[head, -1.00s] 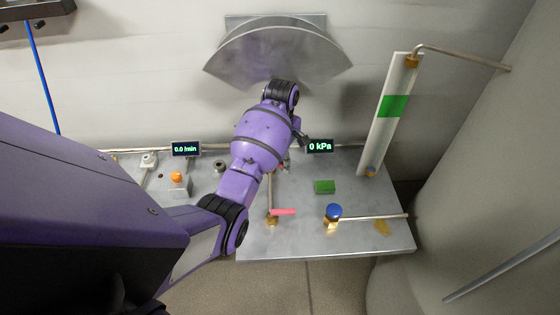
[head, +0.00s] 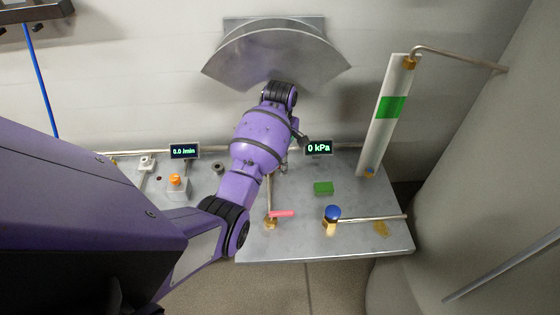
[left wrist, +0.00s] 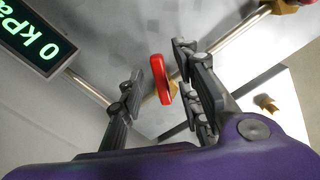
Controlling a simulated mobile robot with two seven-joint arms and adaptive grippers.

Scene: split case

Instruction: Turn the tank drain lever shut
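A red handle (left wrist: 162,82) sits on a pipe between the two fingers of my left gripper (left wrist: 156,72) in the left wrist view. The fingers are apart, one on each side; the right one is close to the handle, and I cannot tell whether it touches. In the head view my left gripper (head: 284,166) is mostly hidden by its own arm, and this handle is hidden there too. A second lever, pink-red (head: 282,214), sits on a brass valve (head: 270,223) nearer the bench front. No label shows which is the tank drain lever. My right gripper is out of view.
The 0 kPa display (head: 318,148) stands close beside my left gripper. A white gauge column (head: 380,135) stands at the right.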

